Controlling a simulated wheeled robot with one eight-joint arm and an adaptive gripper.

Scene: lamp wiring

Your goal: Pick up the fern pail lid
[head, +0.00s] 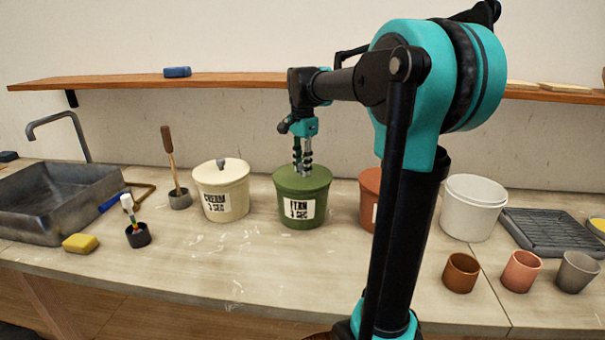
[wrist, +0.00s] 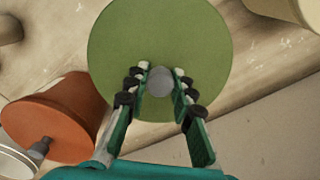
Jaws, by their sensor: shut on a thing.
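The green fern pail (head: 299,212) stands on the counter with a white label reading FERN. Its green lid (head: 303,179) sits on top of it, and I cannot see a gap between them. My gripper (head: 303,172) points straight down over the lid and is shut on the lid's grey knob. In the wrist view the round green lid (wrist: 160,35) fills the upper middle. My two fingers (wrist: 160,80) stand on both sides of the grey knob (wrist: 160,82). The pail body is hidden under the lid in the wrist view.
A cream lidded pail (head: 221,195) stands left of the fern pail. A terracotta pail (head: 369,195) is to the right, partly behind my arm. A white pail (head: 472,205) stands farther right. A wooden shelf (head: 240,79) runs behind.

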